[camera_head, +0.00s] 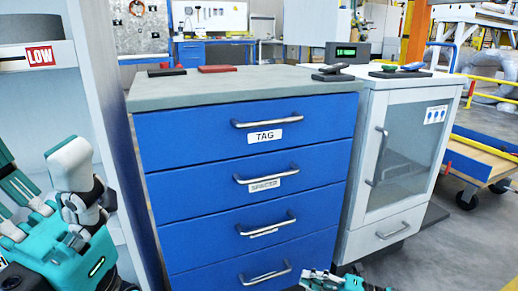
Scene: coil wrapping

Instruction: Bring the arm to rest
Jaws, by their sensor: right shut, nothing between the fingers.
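My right gripper (318,278) shows at the bottom edge, in front of the blue drawer cabinet (186,206). It is shut and empty, apart from the drawer fronts, and mostly cut off by the frame. My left arm, teal and white, fills the lower left corner. Teal and white parts of my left gripper (14,196) seem to show at the left edge, cut off, so its opening cannot be judged.
The cabinet's several drawers look closed, with protruding handles. Dark and red flat items (216,69) and a dark device (333,73) lie on top. A white glass-door cabinet (372,195) stands right. A shelf labelled LOW (40,57) stands left. Open floor lies lower right.

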